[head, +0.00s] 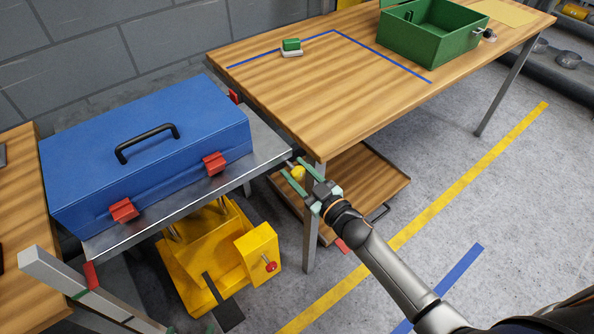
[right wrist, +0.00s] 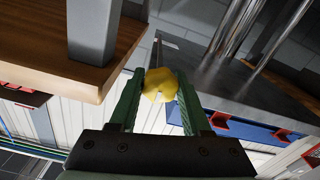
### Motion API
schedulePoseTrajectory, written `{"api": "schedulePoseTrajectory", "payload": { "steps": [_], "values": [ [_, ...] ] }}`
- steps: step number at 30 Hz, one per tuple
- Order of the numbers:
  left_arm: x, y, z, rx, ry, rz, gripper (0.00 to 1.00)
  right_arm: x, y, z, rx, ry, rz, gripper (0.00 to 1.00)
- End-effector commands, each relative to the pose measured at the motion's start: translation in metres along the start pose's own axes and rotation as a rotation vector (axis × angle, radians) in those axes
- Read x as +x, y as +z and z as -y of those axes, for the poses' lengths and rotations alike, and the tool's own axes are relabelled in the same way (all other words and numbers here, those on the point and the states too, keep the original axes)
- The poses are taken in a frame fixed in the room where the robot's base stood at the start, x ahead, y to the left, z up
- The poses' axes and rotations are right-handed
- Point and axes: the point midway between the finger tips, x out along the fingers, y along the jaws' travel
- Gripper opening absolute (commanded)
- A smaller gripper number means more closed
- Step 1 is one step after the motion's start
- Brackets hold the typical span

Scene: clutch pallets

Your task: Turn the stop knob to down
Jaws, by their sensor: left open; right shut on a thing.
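The yellow stop knob (head: 298,173) is at the right corner of the steel cart top (head: 150,238), near the wooden table's leg. It also shows in the right wrist view (right wrist: 160,84), rounded and faceted, between the two green fingers. My right gripper (head: 294,172) is shut on it, one finger on each side. The fingers partly hide the knob, and I cannot tell which way it points. My left gripper (head: 191,330) shows only as two green fingertips, spread apart, at the bottom edge of the head view.
A blue case (head: 150,145) with red latches lies on the cart. A yellow machine (head: 210,260) with a red knob (head: 270,266) stands below. The wooden table (head: 345,80) holds a green box (head: 425,45). A wooden tray (head: 365,180) sits under it. Floor is clear at right.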

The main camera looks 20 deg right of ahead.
Motion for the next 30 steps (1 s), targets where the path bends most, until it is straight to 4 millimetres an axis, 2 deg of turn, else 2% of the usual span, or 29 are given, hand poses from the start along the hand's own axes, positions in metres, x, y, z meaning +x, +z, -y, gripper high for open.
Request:
{"api": "schedulePoseTrajectory", "payload": {
  "steps": [8,14,30],
  "values": [
    [0.0002,0.0002,0.0002,0.000,0.000,0.000,1.00,-0.0003,0.0005,0.0003,-0.021,-0.001,0.000,0.00],
    [0.0009,0.0009,0.0003,0.000,0.000,0.000,1.00,-0.0003,0.0008,0.0004,-0.107,-0.001,0.001,0.00],
    [0.0063,0.0074,0.0005,0.001,0.001,0.003,1.00,-0.0004,0.0017,0.0013,-0.586,-0.001,0.000,0.00]
  ]
}}
